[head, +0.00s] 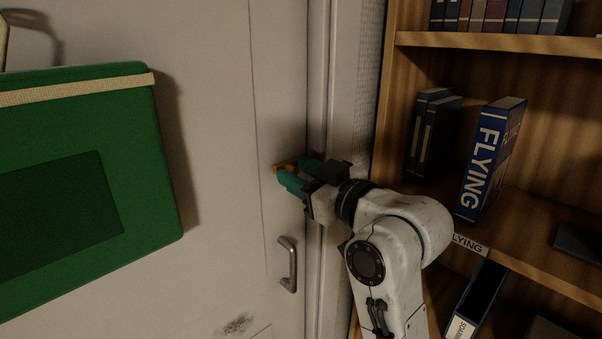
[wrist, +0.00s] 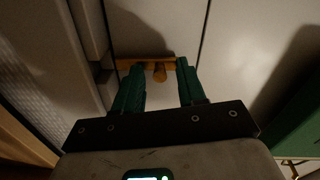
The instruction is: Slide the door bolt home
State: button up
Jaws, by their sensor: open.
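The door bolt (head: 281,167) is a small brass-orange bar on the white door (head: 225,120), near its right edge and above the handle. In the wrist view my gripper (wrist: 158,68) is open, with one finger on each side of the knob. A gap shows between the knob and each finger. I cannot tell how deep the knob lies between the fingertips.
A metal pull handle (head: 289,265) is on the door below my gripper. A large green case with a tan strap (head: 75,185) hangs at the left. A wooden shelf unit (head: 500,42) with books and binders stands close on the right, beside my arm.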

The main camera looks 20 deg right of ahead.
grip_shut()
dwell(0.5)
jog(key=shift+w+d, duration=0.2)
jog(key=shift+d, duration=0.4)
jog(key=shift+w+d, duration=0.15)
jog(key=shift+d, duration=0.4)
grip_release()
jog(key=b+v, duration=0.2)
jog(key=v, duration=0.9)
jog(key=shift+w, duration=0.1)
